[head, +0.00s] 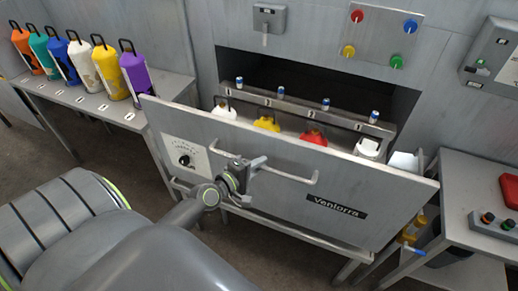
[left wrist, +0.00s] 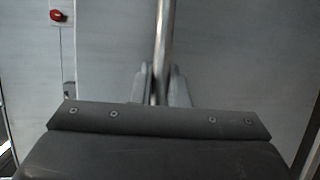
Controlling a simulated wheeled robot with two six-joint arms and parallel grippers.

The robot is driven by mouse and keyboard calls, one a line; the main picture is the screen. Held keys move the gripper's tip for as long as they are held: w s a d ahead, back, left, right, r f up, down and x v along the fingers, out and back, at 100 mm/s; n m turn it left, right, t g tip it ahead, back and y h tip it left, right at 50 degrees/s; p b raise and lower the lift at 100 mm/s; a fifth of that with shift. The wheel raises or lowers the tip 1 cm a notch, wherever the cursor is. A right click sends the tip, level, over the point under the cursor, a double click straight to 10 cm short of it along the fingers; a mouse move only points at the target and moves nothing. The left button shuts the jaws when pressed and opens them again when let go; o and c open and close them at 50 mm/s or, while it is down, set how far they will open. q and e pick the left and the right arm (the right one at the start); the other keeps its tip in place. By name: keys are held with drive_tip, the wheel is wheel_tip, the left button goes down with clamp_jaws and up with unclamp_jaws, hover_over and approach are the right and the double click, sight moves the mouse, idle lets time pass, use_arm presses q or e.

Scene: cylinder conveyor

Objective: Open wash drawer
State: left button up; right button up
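The wash drawer (head: 385,195) has a grey front panel with a "Ventorra" label and a dial. It stands out from the wall opening, and its inside shows from above. It holds several cylinders, among them a yellow one (head: 266,122) and a red one (head: 314,135). A long bar handle (head: 287,176) runs across the panel. My left gripper (head: 248,172) is at the handle's left-middle part. In the left wrist view the bar (left wrist: 163,40) runs between the two fingers (left wrist: 160,88), which close around it. My right gripper is not in view.
A side table (head: 95,105) at the left carries a row of several coloured bottles. Another table (head: 475,200) at the right, near the drawer's right end, holds a button box (head: 492,224). Coloured knobs (head: 396,62) are on the wall above.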

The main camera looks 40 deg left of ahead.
use_arm(q)
drive_tip(key=o, duration=0.4)
drive_tip(key=shift+s, duration=0.25)
drive_tip(key=shift+b+v, duration=2.1)
drive_tip(key=shift+v, duration=6.35)
drive_tip(key=shift+r, duration=0.1)
